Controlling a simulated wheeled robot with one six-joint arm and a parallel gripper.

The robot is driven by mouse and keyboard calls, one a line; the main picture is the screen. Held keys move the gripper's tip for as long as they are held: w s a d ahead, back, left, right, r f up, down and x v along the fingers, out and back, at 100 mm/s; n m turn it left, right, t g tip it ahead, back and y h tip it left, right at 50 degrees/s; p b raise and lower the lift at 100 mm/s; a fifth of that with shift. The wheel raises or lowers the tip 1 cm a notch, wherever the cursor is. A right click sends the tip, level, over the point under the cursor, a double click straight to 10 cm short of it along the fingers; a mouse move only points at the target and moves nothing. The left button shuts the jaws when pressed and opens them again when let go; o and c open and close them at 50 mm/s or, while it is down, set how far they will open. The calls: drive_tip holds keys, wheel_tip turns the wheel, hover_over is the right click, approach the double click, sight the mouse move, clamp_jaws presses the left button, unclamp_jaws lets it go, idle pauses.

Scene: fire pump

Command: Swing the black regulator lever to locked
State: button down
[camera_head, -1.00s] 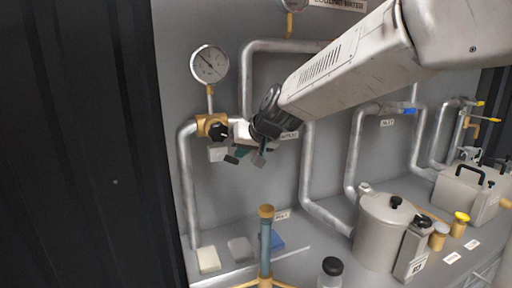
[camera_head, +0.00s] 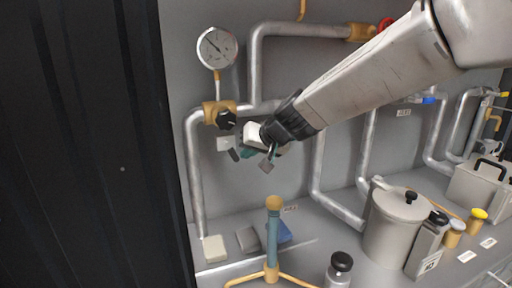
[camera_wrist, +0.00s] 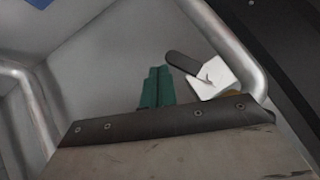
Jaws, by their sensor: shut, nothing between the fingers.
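The brass regulator (camera_head: 213,113) is on the pipe at the left, under a round gauge. Its black hub (camera_head: 226,119) faces out. A dark bar, which looks like its lever (camera_head: 234,155), points down beside a small white plate (camera_head: 223,143). The wrist view shows the dark lever (camera_wrist: 182,65) next to the white plate (camera_wrist: 212,80). My gripper (camera_head: 257,158) is just right of the lever, below the regulator. In the wrist view, its teal fingers (camera_wrist: 156,88) are together and empty. They appear apart from the lever; contact is hard to judge.
Metal pipes (camera_head: 318,170) run along the grey wall on the right. A blue-grey stand with a tan top (camera_head: 273,235) rises below my gripper. A lidded pot (camera_head: 395,230) and bottles stand at lower right. A dark ribbed panel (camera_head: 85,150) borders the left.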

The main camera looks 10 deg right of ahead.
drive_tip(key=shift+a+f, duration=0.35)
drive_tip(key=shift+f, duration=0.25)
drive_tip(key=shift+r, duration=0.15)
drive_tip(key=shift+r, duration=0.65)
drive_tip(key=s+d+r, duration=0.3)
drive_tip(key=s+d, duration=0.1)
drive_tip(key=d, duration=0.8)
drive_tip(key=shift+s, duration=0.2)
